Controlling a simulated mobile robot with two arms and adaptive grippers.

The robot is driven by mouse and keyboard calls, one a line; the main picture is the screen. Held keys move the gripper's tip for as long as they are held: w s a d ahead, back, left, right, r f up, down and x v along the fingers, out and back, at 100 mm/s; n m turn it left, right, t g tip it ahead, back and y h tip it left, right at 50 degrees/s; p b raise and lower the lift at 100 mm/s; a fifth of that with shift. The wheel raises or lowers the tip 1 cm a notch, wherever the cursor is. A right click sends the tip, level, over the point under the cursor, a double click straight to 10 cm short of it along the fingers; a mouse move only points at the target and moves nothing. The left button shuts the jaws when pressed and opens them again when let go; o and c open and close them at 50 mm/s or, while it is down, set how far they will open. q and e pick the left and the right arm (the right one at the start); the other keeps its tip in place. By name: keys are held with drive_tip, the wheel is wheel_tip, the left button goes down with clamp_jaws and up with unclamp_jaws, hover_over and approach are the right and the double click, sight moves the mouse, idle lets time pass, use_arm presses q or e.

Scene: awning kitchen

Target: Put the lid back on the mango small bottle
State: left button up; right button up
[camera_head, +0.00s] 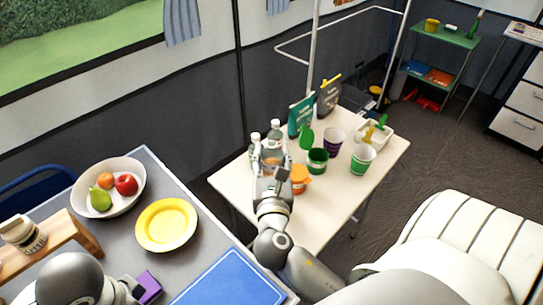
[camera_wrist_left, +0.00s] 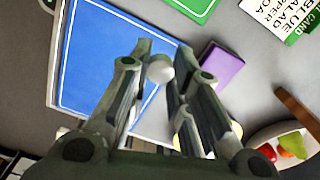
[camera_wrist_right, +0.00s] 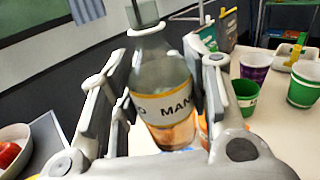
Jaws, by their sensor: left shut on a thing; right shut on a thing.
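My right gripper (camera_wrist_right: 160,75) is shut around a clear glass bottle (camera_wrist_right: 160,70) whose white label reads "MAN", with orange below it. The bottle stands about upright; its top is cut off in the right wrist view. In the head view my right gripper (camera_head: 270,170) is at the left part of the white table, in front of bottles, and largely hides the held one. My left gripper (camera_wrist_left: 164,62) is shut on a small round white lid (camera_wrist_left: 160,69), above the grey counter beside the blue board (camera_wrist_left: 100,65). The head view mostly hides its fingers.
The grey counter holds a yellow plate (camera_head: 166,224), a white fruit bowl (camera_head: 84,176), a purple block (camera_head: 147,288) and a wooden stand (camera_head: 85,238). On the white table are a green cup (camera_head: 317,160), purple cup (camera_head: 334,141) and white-green cup (camera_head: 362,158). The table's front is clear.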

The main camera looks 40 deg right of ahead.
drive_tip(key=o, duration=0.4)
clamp_jaws()
